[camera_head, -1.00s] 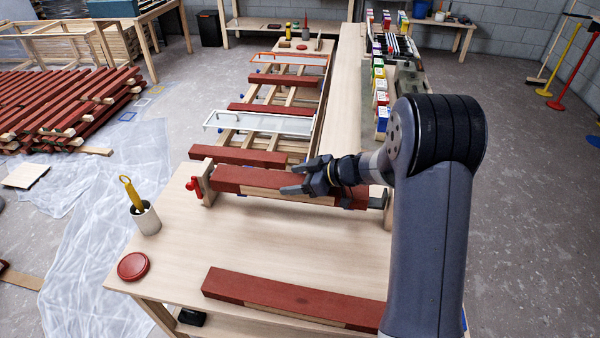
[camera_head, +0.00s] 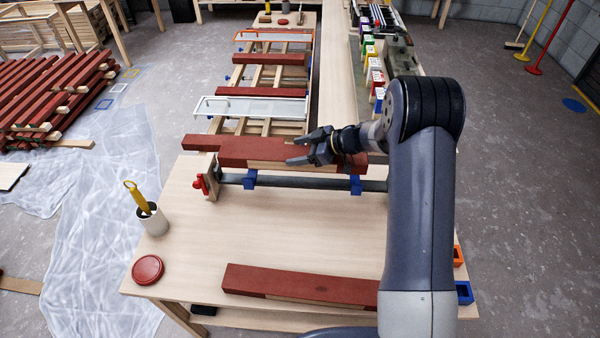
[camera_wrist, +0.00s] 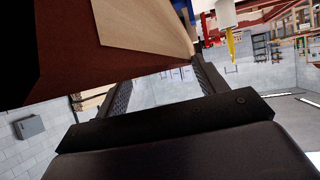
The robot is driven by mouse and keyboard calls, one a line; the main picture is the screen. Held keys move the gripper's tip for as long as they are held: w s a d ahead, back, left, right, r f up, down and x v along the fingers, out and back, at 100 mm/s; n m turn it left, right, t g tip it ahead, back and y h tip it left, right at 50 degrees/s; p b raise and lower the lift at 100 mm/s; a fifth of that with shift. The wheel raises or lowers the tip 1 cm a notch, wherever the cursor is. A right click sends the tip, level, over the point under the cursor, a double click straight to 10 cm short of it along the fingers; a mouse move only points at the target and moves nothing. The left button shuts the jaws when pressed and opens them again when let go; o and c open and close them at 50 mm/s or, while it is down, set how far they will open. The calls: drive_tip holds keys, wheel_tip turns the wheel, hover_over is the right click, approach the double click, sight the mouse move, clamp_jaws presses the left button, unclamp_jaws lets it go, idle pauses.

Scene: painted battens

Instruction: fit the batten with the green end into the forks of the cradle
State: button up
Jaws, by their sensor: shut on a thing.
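My gripper (camera_head: 297,150) is shut on a dark red batten (camera_head: 245,157) with a bare wood stretch on its front side. The batten fills the upper left of the wrist view (camera_wrist: 60,50), its bare wood near the fingers. In the head view it appears above and behind the cradle's dark bar (camera_head: 305,182), apart from it as far as I can tell. Two blue forks stand on the bar, a left one (camera_head: 250,180) and a right one (camera_head: 355,186), and both look empty. I see no green end; the batten's right end is by my arm.
Another red batten (camera_head: 333,289) lies along the bench's front, partly behind my arm. A red one (camera_head: 200,143) lies behind the held batten. A cup with a yellow tool (camera_head: 153,220) and a red lid (camera_head: 147,269) stand at left. The bench middle (camera_head: 270,235) is clear.

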sight(337, 161)
drive_tip(key=shift+f+b, duration=3.15)
drive_tip(key=shift+f, duration=0.3)
drive_tip(key=shift+f, duration=0.1)
drive_tip(key=o, duration=1.8)
drive_tip(key=b+v, duration=0.1)
drive_tip(key=v, duration=1.1)
drive_tip(key=shift+a, duration=0.15)
